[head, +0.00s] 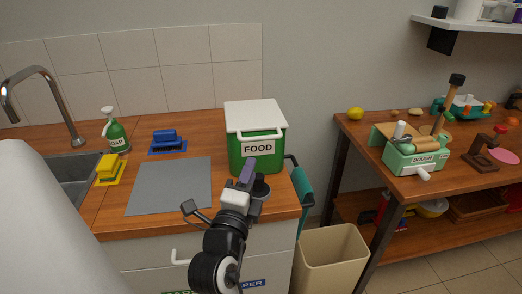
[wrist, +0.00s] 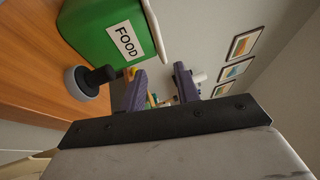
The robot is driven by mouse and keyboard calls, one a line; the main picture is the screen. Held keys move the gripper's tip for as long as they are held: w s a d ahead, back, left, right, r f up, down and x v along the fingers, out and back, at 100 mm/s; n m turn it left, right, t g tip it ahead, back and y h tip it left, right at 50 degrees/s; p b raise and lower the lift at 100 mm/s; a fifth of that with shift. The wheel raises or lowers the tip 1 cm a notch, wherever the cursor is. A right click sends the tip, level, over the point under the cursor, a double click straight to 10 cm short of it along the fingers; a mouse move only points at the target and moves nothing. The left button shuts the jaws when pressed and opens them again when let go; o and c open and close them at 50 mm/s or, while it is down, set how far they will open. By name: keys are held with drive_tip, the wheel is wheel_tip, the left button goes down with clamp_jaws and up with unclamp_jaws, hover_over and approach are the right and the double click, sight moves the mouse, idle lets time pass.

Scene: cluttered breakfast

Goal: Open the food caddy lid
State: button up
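The food caddy (head: 257,155) is a green box with a FOOD label, standing near the right end of the counter. Its white lid (head: 255,113) lies flat and closed on top, with a white handle across the front. In the wrist view the caddy (wrist: 100,28) fills the upper left, turned on its side by the camera angle. My gripper (head: 247,172) is in front of the caddy's lower front. In the wrist view its two purple fingers (wrist: 158,78) stand apart with nothing between them. I cannot tell whether a finger touches the caddy.
A dark round-based knob-handled object (head: 260,188) stands beside my gripper; it also shows in the wrist view (wrist: 87,82). A grey mat (head: 170,187) lies left. A beige bin (head: 332,258) stands below right. A cluttered wooden table (head: 430,180) is farther right.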

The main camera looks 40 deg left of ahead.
sight(261, 138)
drive_tip(key=shift+w+f+b, duration=0.2)
drive_tip(key=shift+b, duration=0.85)
drive_tip(key=p+x, duration=0.1)
drive_tip(key=x, duration=0.2)
drive_tip(key=p+x, duration=0.1)
drive_tip(key=x, duration=0.3)
drive_tip(key=p+x, duration=0.2)
drive_tip(key=x, duration=0.1)
drive_tip(key=shift+a+r, duration=0.15)
drive_tip(key=shift+r, duration=0.25)
drive_tip(key=shift+w+a, duration=0.25)
drive_tip(key=shift+w, duration=0.25)
clamp_jaws()
